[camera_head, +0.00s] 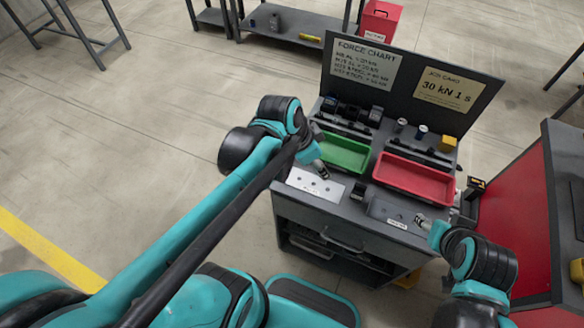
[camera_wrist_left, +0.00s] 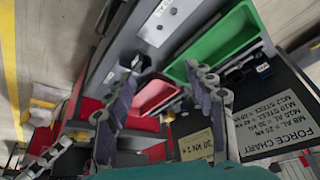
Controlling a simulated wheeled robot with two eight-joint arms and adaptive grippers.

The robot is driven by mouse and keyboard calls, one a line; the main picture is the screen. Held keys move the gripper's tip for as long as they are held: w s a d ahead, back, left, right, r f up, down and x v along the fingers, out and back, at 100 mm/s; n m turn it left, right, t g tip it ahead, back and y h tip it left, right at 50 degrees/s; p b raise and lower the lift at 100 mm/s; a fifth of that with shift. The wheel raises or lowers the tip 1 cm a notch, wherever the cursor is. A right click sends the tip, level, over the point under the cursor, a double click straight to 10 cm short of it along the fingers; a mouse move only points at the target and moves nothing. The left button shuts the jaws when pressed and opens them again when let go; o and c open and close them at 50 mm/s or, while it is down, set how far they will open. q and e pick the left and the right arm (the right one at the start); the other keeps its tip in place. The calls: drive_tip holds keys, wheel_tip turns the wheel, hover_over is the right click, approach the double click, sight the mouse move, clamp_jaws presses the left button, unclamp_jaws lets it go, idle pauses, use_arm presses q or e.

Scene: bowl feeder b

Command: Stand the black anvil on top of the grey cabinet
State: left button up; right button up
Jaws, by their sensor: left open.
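I cannot pick out a black anvil for sure. A small dark block (camera_head: 358,192) stands on the grey bench cabinet (camera_head: 330,222) between two plates, and its shape is too small to read. My left gripper (camera_head: 321,170) is over the bench, beside the green tray and above the light plate. It is open and empty, its two fingers (camera_wrist_left: 165,88) spread in the left wrist view. My right gripper (camera_head: 424,221) is low over the front right of the bench top, near the dark plate. Its jaws are too small to read.
A green tray (camera_head: 343,139) and a red tray (camera_head: 385,183) sit on the bench top. Dark parts and small cylinders stand behind them, before an upright panel (camera_head: 400,92) with cards. A red-sided bench (camera_head: 520,215) stands at the right.

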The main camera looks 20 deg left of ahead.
use_arm(q)
drive_tip(key=s+a+r+n+t+y, duration=0.1)
drive_tip(key=s+a+n+t+y, duration=0.1)
drive_tip(key=s+a+n, duration=0.3)
drive_tip(key=n+t, duration=0.1)
drive_tip(key=n, duration=0.1)
drive_tip(key=shift+s+n+y, duration=0.2)
drive_tip(key=shift+n+y, duration=0.1)
drive_tip(key=shift+n, duration=0.1)
